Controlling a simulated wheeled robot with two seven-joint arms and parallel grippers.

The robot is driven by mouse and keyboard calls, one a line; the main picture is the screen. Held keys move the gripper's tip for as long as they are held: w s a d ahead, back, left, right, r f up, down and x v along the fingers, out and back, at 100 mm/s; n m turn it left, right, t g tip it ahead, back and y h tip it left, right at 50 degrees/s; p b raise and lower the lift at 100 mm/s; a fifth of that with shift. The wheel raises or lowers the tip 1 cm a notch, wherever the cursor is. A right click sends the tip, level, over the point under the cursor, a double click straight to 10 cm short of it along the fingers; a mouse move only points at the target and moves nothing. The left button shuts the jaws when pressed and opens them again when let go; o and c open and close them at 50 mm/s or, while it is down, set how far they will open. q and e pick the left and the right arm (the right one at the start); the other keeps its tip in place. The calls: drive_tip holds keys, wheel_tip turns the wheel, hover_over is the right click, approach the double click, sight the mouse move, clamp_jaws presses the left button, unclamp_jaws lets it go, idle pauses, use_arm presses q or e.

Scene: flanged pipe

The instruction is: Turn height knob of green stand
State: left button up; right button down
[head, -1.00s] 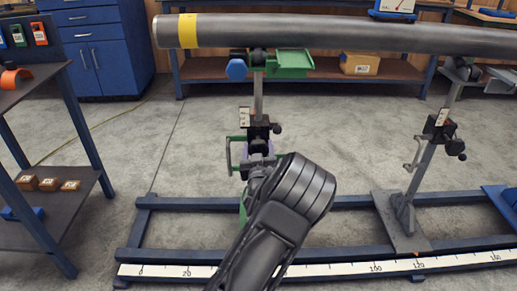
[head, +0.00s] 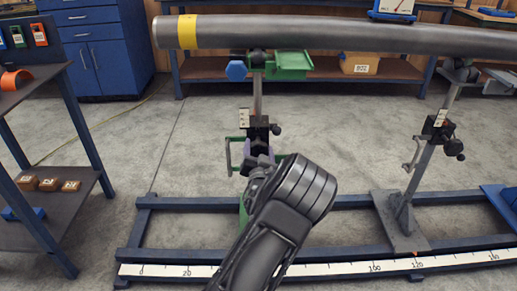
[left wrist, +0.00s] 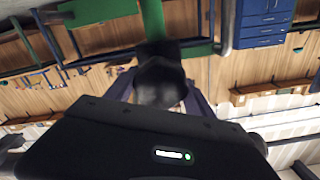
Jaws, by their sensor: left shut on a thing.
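The green stand (head: 292,66) holds up the left part of a long grey pipe (head: 320,32) with a yellow band. Its black clamp block, with a small dark knob (head: 277,130) on the right, is midway up the post. My left gripper (head: 258,160) reaches in from the bottom, at the stand just below that block. In the left wrist view its fingers are shut on a black, rounded knob (left wrist: 160,85), with the stand's green parts (left wrist: 92,10) just beyond. The gripper and wrist hide much of the stand's lower part in the head view. My right gripper is not in view.
A grey stand (head: 425,165) supports the pipe at the right. A blue base frame with a white scale (head: 330,270) runs along the floor. A dark shelf (head: 50,195) with small boxes stands at the left. Open concrete floor lies between the stands.

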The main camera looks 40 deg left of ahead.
use_arm(q)
drive_tip(key=shift+m, duration=0.3)
drive_tip(key=o, duration=1.4)
drive_tip(key=shift+c, duration=0.2)
drive_tip(key=shift+s, duration=0.1)
drive_tip(key=p+v, duration=0.1)
drive_tip(key=v, duration=0.6)
drive_tip(key=shift+s+d+p, duration=0.25)
drive_tip(key=shift+d+p, duration=0.05)
